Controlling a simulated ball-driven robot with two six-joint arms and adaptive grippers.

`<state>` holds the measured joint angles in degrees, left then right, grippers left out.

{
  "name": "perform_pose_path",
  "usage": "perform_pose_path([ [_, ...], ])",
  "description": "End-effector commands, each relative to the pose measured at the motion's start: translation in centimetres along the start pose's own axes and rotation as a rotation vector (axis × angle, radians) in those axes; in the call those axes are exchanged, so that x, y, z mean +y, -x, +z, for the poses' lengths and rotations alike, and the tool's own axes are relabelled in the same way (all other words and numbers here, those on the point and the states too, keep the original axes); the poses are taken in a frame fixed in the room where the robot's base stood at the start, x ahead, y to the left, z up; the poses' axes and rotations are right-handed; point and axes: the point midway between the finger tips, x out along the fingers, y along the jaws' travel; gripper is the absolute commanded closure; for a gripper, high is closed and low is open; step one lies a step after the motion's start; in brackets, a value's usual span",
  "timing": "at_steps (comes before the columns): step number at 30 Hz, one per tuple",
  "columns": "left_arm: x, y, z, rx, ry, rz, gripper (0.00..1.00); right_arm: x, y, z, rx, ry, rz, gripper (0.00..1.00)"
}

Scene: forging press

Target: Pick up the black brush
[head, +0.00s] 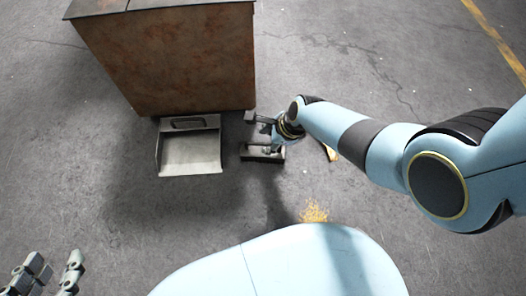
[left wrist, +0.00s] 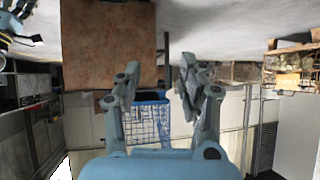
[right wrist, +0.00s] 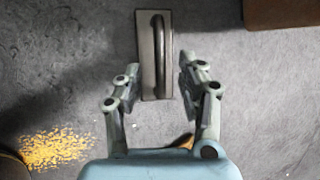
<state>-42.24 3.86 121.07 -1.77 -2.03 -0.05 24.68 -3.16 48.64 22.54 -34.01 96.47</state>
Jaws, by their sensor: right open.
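The black brush, a flat rectangular block with a dark arched handle, lies on the concrete floor in the head view (head: 249,153) and in the right wrist view (right wrist: 150,88). My right gripper (head: 260,134) is open above it and partly covers it in the head view. In the right wrist view the brush lies ahead, between the lines of the two open fingers (right wrist: 158,68), and nothing is held. My left gripper (head: 55,273) is open and empty at the lower left of the head view, far from the brush; its fingers also show in the left wrist view (left wrist: 160,68).
A grey dustpan (head: 190,155) lies left of the brush, against a rusty brown box (head: 175,60). A yellow pile of shavings (head: 314,212) lies on the floor near my base. A tan piece (head: 330,152) is partly hidden by my right arm. Floor on the left is clear.

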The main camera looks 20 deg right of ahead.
Motion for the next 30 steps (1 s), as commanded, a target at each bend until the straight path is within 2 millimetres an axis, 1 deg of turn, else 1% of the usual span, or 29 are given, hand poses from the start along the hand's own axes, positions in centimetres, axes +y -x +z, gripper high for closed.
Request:
perform_pose_path([
  [2, 0.0, -0.1, -0.3, 0.023, -0.001, 0.0, 0.6, 0.0, -0.2, 0.0, 0.0, 0.0, 0.0, 0.6],
  [4, 0.0, -0.4, -1.1, 0.067, -0.005, 0.0, 0.6, 0.1, -0.5, -0.1, 0.0, 0.0, 0.001, 0.6],
  [8, 0.1, -0.8, -3.7, 0.213, -0.016, 0.0, 0.6, 0.2, -1.6, -0.2, 0.001, 0.0, 0.003, 0.6],
  [9, 0.1, -0.9, -4.7, 0.267, -0.021, 0.001, 0.6, 0.2, -1.9, -0.2, 0.002, 0.0, 0.003, 0.6],
  [12, 0.1, -1.0, -7.4, 0.361, -0.03, 0.001, 0.6, 0.1, -2.0, -0.1, 0.001, 0.0, 0.002, 0.6],
  [20, 0.1, -0.7, -13.7, 0.592, -0.051, 0.001, 0.6, 0.1, -2.9, -0.1, 0.0, 0.0, 0.001, 0.6],
  [24, 0.2, 0.1, -17.1, 0.725, -0.065, 0.002, 0.6, 0.1, -3.4, -0.1, 0.0, 0.0, 0.001, 0.6],
  [26, 0.2, 0.5, -18.4, 0.782, -0.071, 0.003, 0.6, 0.1, -3.7, -0.1, 0.0, 0.0, 0.001, 0.6],
  [30, 0.3, 1.8, -21.5, 0.922, -0.085, 0.004, 0.6, 0.1, -4.3, -0.1, 0.0, 0.0, 0.002, 0.6],
])
